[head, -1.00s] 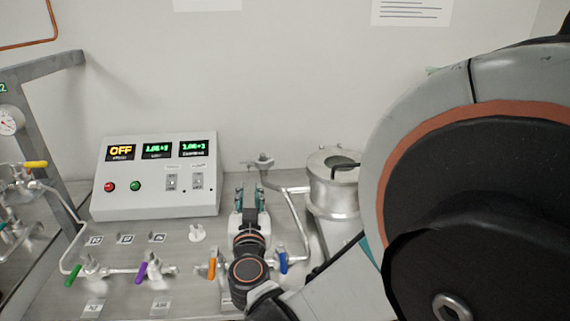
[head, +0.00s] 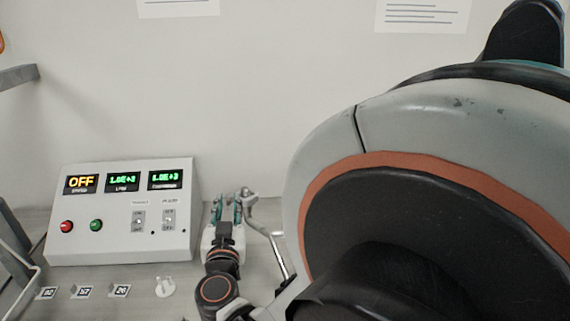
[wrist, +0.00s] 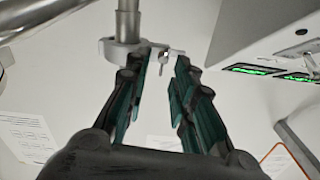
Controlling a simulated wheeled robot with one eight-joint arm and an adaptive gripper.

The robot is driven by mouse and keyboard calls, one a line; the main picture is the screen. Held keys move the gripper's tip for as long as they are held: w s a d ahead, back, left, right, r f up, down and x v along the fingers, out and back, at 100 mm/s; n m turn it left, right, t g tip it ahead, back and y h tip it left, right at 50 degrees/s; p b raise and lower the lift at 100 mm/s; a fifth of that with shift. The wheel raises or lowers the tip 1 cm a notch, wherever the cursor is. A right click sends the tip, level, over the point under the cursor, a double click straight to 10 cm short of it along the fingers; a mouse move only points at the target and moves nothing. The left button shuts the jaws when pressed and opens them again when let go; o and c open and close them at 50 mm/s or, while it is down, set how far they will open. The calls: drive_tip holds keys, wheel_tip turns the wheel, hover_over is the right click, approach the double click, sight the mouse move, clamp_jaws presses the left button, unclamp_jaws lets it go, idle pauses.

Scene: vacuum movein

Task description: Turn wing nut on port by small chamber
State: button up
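The metal port with its clamp (head: 248,194) stands just right of and behind the tips of my gripper (head: 228,208) in the head view. In the wrist view the clamp (wrist: 122,50) sits around a vertical metal tube at the upper left. Its small wing nut (wrist: 168,62) shows at the gap between the fingertips of my gripper (wrist: 166,66). The two teal-lined fingers are apart, with nothing held between them. Whether a fingertip touches the clamp is hard to tell. The small chamber is hidden behind my arm in the head view.
A white control box (head: 122,212) with lit displays and switches stands left of my gripper. A bent metal pipe (head: 275,245) runs down to the right of it. A small white fitting (head: 165,287) and labels lie in front of the box. My arm blocks the right side.

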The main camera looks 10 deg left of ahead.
drive_tip(key=shift+w+a, duration=0.1)
clamp_jaws()
drive_tip(key=shift+d+m+b, duration=0.15)
drive_tip(key=shift+m+b, duration=0.1)
drive_tip(key=shift+m, duration=0.95)
drive_tip(key=shift+d+m+b, duration=0.1)
drive_tip(key=shift+m+b, duration=0.1)
drive_tip(key=shift+m, duration=1)
unclamp_jaws()
